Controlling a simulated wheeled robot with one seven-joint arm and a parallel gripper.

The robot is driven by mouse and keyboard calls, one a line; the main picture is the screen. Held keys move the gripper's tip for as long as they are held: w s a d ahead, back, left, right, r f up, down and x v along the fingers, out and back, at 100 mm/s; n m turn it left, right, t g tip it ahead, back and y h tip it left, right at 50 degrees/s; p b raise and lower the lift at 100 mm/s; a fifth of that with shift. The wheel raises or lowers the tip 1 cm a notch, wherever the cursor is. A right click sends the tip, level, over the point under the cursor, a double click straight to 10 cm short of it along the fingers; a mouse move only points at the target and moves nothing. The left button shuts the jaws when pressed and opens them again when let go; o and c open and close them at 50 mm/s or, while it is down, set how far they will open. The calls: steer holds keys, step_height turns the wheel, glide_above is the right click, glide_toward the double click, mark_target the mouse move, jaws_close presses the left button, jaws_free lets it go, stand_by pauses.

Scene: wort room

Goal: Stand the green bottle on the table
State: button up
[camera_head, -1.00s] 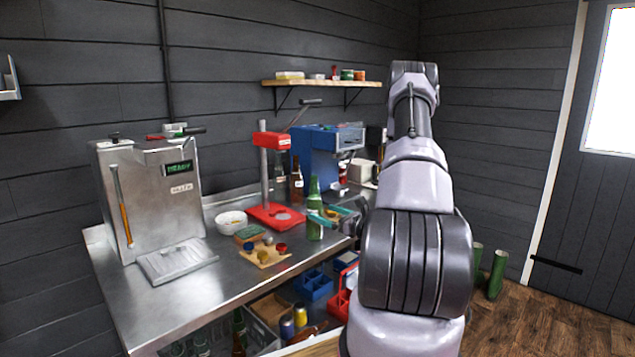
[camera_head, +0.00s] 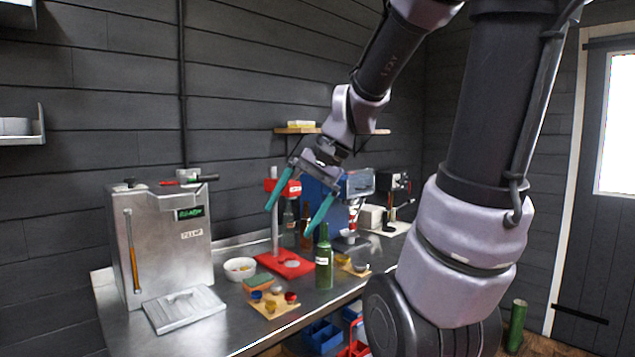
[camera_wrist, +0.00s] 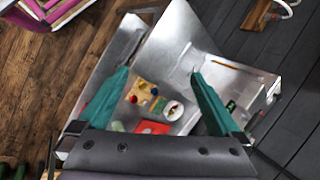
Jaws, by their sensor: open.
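The green bottle (camera_head: 324,264) stands upright on the steel table (camera_head: 240,325), at the front right of the red bench press (camera_head: 285,263). It has a pale label. My gripper (camera_head: 290,218) is raised above the table, up and to the left of the bottle in the head view. Its two teal fingers are wide apart with nothing between them, and it is clear of the bottle. In the wrist view my gripper (camera_wrist: 160,76) also shows open and empty. A green patch beside the left finger there may be the bottle, but I cannot tell.
A steel machine (camera_head: 160,240) with a tray stands at the left of the table. A white bowl (camera_head: 240,268) and a wooden board of coloured caps (camera_head: 272,303) lie left of the bottle. Brown bottles and a blue machine (camera_head: 322,195) stand behind.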

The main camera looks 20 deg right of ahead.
steer(key=s+d+r+n+t+h, duration=0.3)
steer(key=r+t, duration=0.1)
steer(key=r, duration=0.2)
steer(key=shift+s+d+h, duration=0.25)
steer(key=shift+s+h, duration=0.05)
steer(key=shift+s, duration=0.1)
